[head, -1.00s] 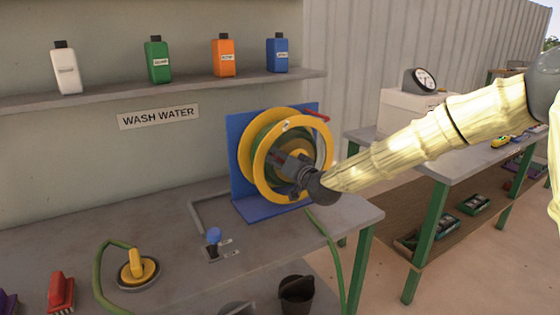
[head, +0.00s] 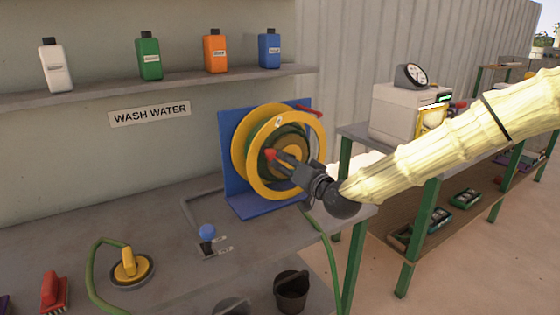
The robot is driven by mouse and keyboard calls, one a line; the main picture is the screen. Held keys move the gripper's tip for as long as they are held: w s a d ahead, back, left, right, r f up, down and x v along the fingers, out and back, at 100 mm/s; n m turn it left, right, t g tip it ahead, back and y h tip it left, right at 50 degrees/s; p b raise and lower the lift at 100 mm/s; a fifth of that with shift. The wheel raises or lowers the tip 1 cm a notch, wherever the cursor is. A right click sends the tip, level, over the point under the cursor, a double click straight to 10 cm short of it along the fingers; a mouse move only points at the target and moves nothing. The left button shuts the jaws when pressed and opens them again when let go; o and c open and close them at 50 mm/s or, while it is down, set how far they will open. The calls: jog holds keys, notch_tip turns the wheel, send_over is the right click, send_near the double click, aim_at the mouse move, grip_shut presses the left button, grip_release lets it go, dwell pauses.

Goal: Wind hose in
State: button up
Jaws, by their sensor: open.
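The hose reel (head: 262,188) has yellow rims and stands on a blue bracket (head: 228,150) at the back of the bench. Some green hose shows wound inside it, and a green hose (head: 327,238) hangs from it over the bench's front edge. A red knob (head: 270,154) shows in front of the reel's face. My gripper (head: 274,163) is open at this knob, its dark fingers pointing left; whether they touch it or stand around it I cannot tell. A red lever (head: 309,111) sits at the reel's upper right.
A blue-knobbed lever (head: 208,238) stands on the bench (head: 110,236). A yellow nozzle head (head: 129,266) with green hose and a red brush (head: 53,292) lie to the left. A dark bucket (head: 291,291) is at the front. Bottles line the shelf (head: 180,77) above.

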aim_at(275, 157)
jog(key=v, duration=0.3)
jog(key=shift+s, duration=0.1)
jog(key=shift+r+p, duration=0.1)
jog(key=shift+p, duration=0.2)
jog(key=w+a+n+p, duration=0.1)
jog(key=w+n+p, duration=0.1)
jog(key=w+p, duration=0.1)
jog(key=w+a+n+p, duration=0.2)
jog(key=w+n+p, duration=0.1)
jog(key=w+p, duration=0.1)
jog(key=w+a+f+n+p, duration=0.1)
jog(key=w+a+n+p, duration=0.1)
jog(key=w+p, duration=0.2)
jog(key=shift+a+n+y+p, duration=0.2)
jog(key=shift+n+y+p, duration=0.1)
jog(key=shift+p, duration=0.75)
grip_shut()
